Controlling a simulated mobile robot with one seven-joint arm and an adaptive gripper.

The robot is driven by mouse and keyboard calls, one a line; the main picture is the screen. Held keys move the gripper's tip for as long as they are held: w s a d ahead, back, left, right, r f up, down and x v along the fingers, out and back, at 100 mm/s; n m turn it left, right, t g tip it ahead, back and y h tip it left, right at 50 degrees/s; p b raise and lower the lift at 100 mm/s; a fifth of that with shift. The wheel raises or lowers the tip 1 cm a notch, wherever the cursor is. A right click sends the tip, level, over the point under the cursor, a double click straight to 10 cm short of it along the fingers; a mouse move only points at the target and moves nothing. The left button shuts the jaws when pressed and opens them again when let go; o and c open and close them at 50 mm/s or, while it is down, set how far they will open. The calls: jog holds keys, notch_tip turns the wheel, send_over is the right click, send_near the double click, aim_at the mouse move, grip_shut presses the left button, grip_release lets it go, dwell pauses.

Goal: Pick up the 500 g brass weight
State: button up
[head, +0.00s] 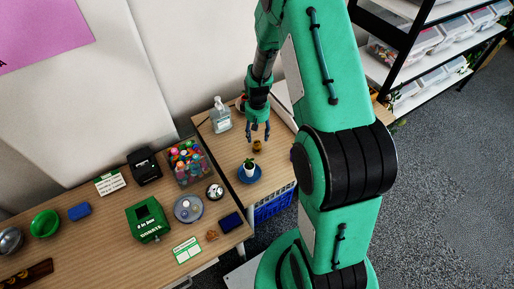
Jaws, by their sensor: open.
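The brass weight (257,147) is a small gold-brown piece standing on the small wooden table right of the long counter. My gripper (257,138) points down just above it, with its fingers apart. The fingers look empty. From this high view I cannot tell how far above the weight the fingertips are, or whether they reach around its top.
A clear pump bottle (220,115) stands behind to the left. The long counter (108,242) holds a green box (148,219) and a tub of colourful items (189,163).

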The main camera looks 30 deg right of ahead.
aim_at(257, 142)
jog(key=shift+f, duration=2.1)
jog(key=shift+a+f+b, duration=0.1)
jog(key=shift+f+b, duration=0.65)
jog(key=shift+f, duration=1.85)
jog(key=shift+c, duration=0.2)
grip_shut()
jog(key=shift+r, duration=0.15)
